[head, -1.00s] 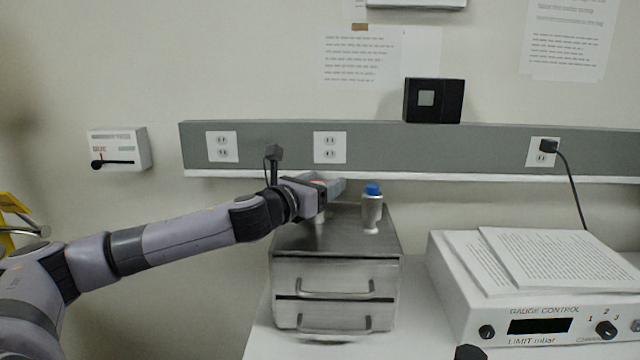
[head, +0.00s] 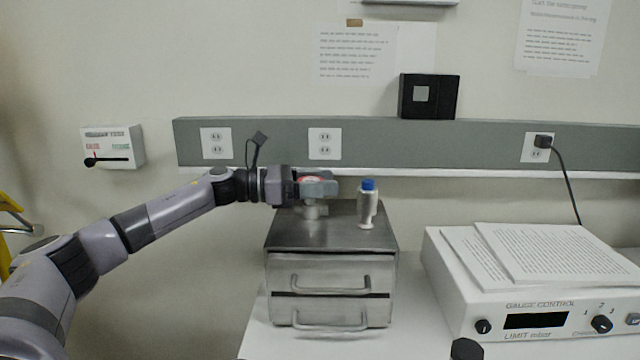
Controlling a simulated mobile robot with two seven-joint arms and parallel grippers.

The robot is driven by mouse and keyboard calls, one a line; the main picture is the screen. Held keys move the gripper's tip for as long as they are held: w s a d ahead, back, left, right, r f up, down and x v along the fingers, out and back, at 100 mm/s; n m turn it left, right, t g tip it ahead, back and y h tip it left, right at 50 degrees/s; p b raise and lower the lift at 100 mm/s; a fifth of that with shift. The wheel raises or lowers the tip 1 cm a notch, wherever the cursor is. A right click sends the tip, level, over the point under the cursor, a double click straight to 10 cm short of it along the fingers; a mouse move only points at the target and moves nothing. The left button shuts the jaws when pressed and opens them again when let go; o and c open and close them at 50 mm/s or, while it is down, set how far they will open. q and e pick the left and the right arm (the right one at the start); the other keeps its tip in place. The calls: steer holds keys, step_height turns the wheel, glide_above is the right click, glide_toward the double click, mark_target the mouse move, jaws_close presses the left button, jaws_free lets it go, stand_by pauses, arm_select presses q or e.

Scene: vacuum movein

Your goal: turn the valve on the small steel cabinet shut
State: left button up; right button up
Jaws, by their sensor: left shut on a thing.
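The small steel cabinet (head: 330,262) with two drawer handles stands on the white bench. The valve (head: 312,209) is on the left part of its top; its pale body shows below my fingers, and a bit of red shows between them. My left gripper (head: 318,185) reaches in from the left, level, and is shut on the valve's red top, which is mostly hidden by the fingers. My right gripper is not in view.
A metal fitting with a blue cap (head: 367,205) stands upright on the cabinet top, just right of my fingers. A gauge control box (head: 520,322) with papers on it is at the right. A grey socket rail (head: 270,150) runs along the wall behind.

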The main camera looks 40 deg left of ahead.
arm_select(q)
steer(key=shift+s+d+r+m+g+h+b, duration=0.15)
steer(key=shift+m+g+h+b, duration=0.2)
steer(key=shift+m+g+h, duration=1)
steer(key=shift+s+d+m+g+h+b, duration=0.15)
steer(key=shift+m+g+h+b, duration=0.15)
steer(key=shift+m+g+h, duration=1.05)
steer(key=shift+s+g, duration=0.1)
steer(key=shift+g, duration=0.8)
steer(key=o, duration=1)
steer(key=shift+c, duration=0.2)
steer(key=shift+r, duration=0.5)
step_height(320, 180, up, 8)
steer(key=shift+f, duration=0.1)
step_height(320, 180, up, 11)
steer(key=p, duration=0.2)
